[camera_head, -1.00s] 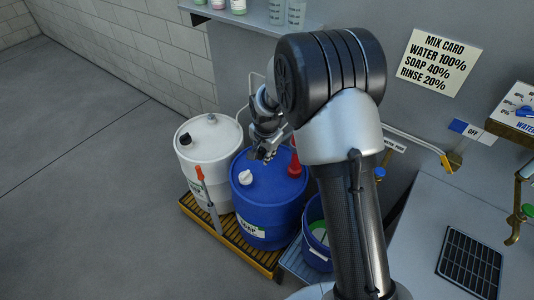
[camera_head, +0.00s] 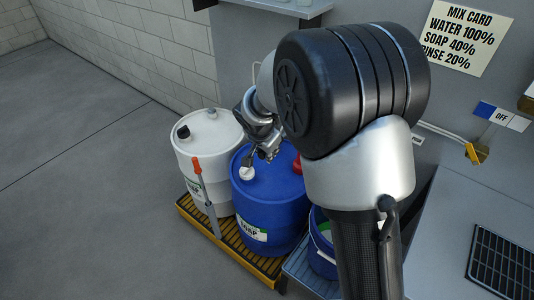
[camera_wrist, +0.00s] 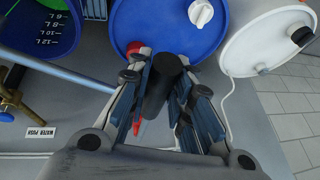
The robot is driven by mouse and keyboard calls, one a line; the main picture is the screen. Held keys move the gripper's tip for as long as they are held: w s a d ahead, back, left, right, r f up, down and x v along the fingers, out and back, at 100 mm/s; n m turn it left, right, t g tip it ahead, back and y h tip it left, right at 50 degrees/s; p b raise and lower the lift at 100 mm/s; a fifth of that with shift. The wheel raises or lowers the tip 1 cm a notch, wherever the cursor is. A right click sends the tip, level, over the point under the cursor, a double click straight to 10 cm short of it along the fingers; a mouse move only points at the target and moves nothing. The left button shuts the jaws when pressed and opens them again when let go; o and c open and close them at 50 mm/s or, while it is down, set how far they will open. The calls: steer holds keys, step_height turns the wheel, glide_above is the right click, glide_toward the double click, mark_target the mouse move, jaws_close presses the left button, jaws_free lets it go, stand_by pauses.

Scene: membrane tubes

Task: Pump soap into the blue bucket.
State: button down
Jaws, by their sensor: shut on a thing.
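The blue soap drum (camera_head: 272,215) stands on a yellow-edged pallet. A white cap (camera_head: 246,174) is on its top, which also shows in the wrist view (camera_wrist: 201,13). A red part (camera_head: 297,164) sits on the drum's right side, mostly hidden by my arm. My gripper (camera_head: 266,148) is above the drum top. In the wrist view its fingers (camera_wrist: 160,78) are shut on a dark cylinder (camera_wrist: 159,88). What the cylinder joins to is hidden. The blue bucket (camera_head: 323,262) is right of the drum, partly behind my arm. Its litre marks show in the wrist view (camera_wrist: 52,28).
A white drum (camera_head: 208,143) with a dark cap stands left of the blue drum. An orange-handled tool (camera_head: 198,171) stands upright in front. A wall, a MIX CARD (camera_head: 465,33) and a grey counter (camera_head: 440,250) are at the right. The floor at left is clear.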

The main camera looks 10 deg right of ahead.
stand_by(0.3)
steer(key=c, duration=1.4)
jaws_free()
steer(key=v, duration=1.2)
steer(key=shift+s, duration=0.1)
steer(key=s+d+r+n, duration=0.2)
steer(key=s+d+r, duration=0.1)
steer(key=s, duration=0.4)
steer(key=s+d+r+n, duration=0.2)
steer(key=s+d+r, duration=0.15)
steer(key=s, duration=0.45)
steer(key=s+n, duration=0.2)
steer(key=s, duration=0.2)
steer(key=s+d+f+n+y, duration=0.1)
steer(key=s, duration=0.4)
steer(key=s+f+n, duration=0.1)
steer(key=s+n, duration=0.1)
steer(key=s, duration=0.3)
steer(key=shift+s+d+n+y, duration=0.1)
steer(key=shift+d+n+y, duration=0.05)
steer(key=shift+n+y, duration=0.2)
